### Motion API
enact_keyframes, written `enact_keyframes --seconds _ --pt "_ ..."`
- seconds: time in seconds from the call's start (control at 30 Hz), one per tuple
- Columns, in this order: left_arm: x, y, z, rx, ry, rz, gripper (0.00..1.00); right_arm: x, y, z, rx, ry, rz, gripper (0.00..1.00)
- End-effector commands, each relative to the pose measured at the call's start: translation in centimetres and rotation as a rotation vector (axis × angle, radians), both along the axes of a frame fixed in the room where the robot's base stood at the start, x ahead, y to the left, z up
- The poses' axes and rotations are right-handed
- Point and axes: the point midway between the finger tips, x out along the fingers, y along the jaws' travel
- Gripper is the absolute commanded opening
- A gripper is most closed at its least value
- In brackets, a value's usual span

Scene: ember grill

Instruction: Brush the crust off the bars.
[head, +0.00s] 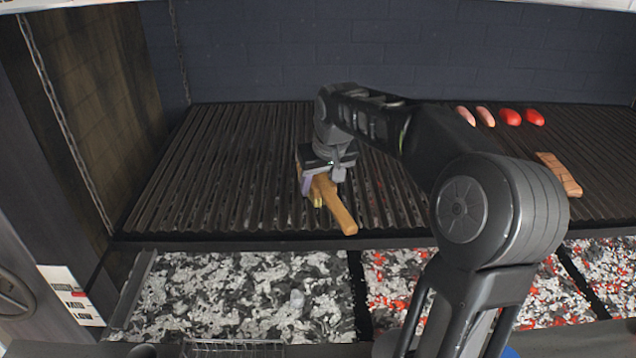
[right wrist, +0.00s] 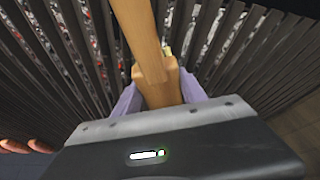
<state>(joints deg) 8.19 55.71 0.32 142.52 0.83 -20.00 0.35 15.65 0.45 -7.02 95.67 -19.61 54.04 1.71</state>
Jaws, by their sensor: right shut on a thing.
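My right gripper (head: 319,183) is shut on a wooden brush (head: 338,208) above the left-middle part of the grill bars (head: 220,170). The brush's tan handle points toward the front edge of the grill. In the right wrist view the brush (right wrist: 150,60) sits between the two pale purple fingers of the gripper (right wrist: 158,98). A small yellowish bit shows beside the handle; the bristles are mostly hidden, so I cannot tell whether they touch the bars. Dark residue on the bars cannot be told clearly from the bars. My left gripper is not in view.
Two pink and two red sausages (head: 510,117) lie at the back right of the bars. A brown block (head: 559,174) lies at the right. Grey ash (head: 240,295) and red embers (head: 545,290) lie below. A chain (head: 65,125) hangs at the left; a dark brick wall (head: 300,50) stands behind.

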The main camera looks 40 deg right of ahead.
Motion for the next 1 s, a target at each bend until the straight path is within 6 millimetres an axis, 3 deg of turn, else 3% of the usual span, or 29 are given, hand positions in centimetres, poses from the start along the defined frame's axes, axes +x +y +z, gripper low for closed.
enact_keyframes --seconds 0.43,1.0 --pt "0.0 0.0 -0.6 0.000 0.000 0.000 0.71 -2.0 -2.4 -0.2 0.000 -0.002 -0.003 0.00" --pt "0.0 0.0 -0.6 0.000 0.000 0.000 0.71 -2.9 -3.4 -0.4 0.000 0.003 -0.004 0.00"
